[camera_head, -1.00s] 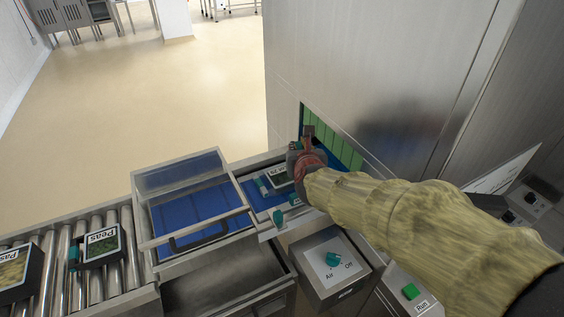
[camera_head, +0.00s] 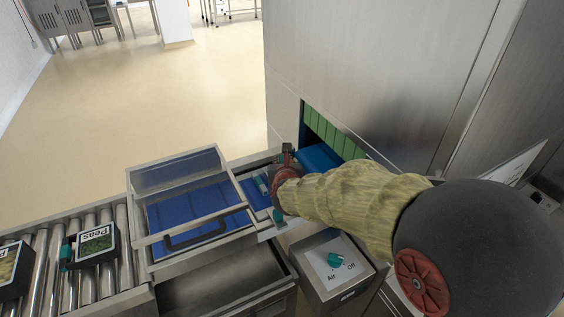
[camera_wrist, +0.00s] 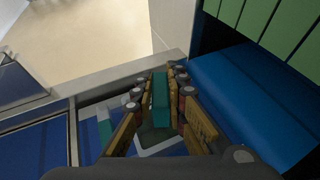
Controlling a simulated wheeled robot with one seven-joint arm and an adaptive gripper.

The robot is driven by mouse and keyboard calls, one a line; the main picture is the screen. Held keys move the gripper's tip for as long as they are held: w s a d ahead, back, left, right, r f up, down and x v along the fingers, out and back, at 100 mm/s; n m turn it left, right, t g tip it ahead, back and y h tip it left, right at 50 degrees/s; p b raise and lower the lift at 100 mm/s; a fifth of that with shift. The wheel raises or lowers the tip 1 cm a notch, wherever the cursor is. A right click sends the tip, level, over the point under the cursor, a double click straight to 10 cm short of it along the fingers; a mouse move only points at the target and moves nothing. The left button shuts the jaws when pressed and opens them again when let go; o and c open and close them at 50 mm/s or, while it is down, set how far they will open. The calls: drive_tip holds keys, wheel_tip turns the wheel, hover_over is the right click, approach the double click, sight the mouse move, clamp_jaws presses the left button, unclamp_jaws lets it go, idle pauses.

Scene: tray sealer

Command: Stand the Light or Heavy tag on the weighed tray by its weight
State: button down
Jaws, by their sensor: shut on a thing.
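My gripper (camera_wrist: 160,105) is shut on a teal block (camera_wrist: 160,97) in the wrist view, with a finger on each side. I cannot tell whether this block is a tag or a tray's grip. A dark green and white patch (camera_wrist: 155,142) shows just below the fingers, partly hidden. In the head view my gripper (camera_head: 286,165) is over the blue belt by the sealer opening, and the held block is hidden. A teal and white piece (camera_wrist: 105,128) lies left of the fingers. No Light or Heavy wording is readable.
A framed clear cover with a dark handle (camera_head: 205,230) stands left of my gripper. A Peas tray (camera_head: 96,243) sits on the roller conveyor (camera_head: 40,270). A blue belt (camera_head: 322,157) enters the opening under green strips (camera_head: 335,130).

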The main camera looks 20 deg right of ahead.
drive_tip(key=shift+f, duration=0.1)
drive_tip(key=c, duration=1.8)
unclamp_jaws()
drive_tip(key=shift+r, duration=0.25)
drive_tip(key=p+v, duration=0.3)
drive_tip(key=v, duration=0.9)
drive_tip(key=shift+p, duration=0.3)
